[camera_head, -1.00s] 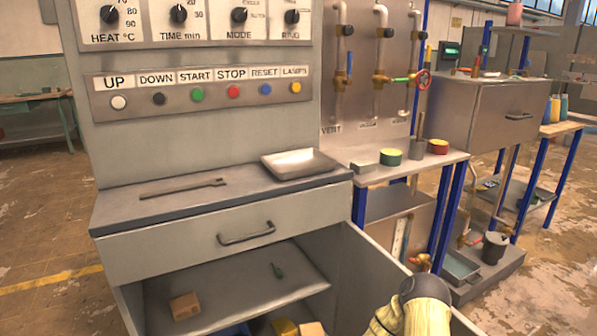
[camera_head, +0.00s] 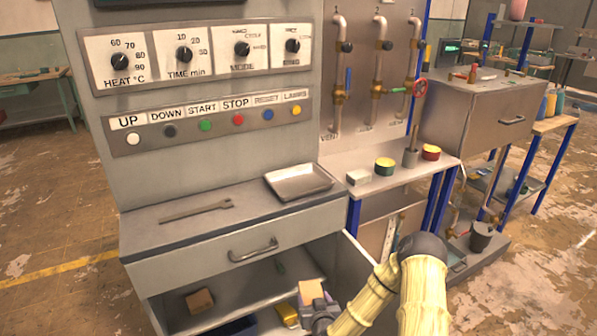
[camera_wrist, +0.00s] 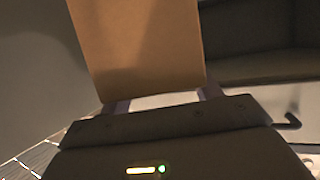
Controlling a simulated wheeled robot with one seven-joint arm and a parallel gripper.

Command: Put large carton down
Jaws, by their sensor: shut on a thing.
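My gripper (camera_head: 320,312) reaches into the open cabinet under the counter, at the lower middle of the head view. It is shut on a tan carton (camera_head: 312,290), the large carton. In the wrist view, the carton (camera_wrist: 140,50) stands out beyond the two pale fingers (camera_wrist: 165,100) and fills the upper middle. I cannot tell whether its underside touches anything. A smaller-looking brown carton (camera_head: 200,300) sits on the cabinet shelf (camera_head: 245,297) to the left, apart from my gripper.
A yellow object (camera_head: 287,315) is just left of my gripper, and a dark blue bin (camera_head: 237,327) is below the shelf. Above, the drawer (camera_head: 235,255) is shut. A tray (camera_head: 298,182) and wrench (camera_head: 197,211) lie on the counter.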

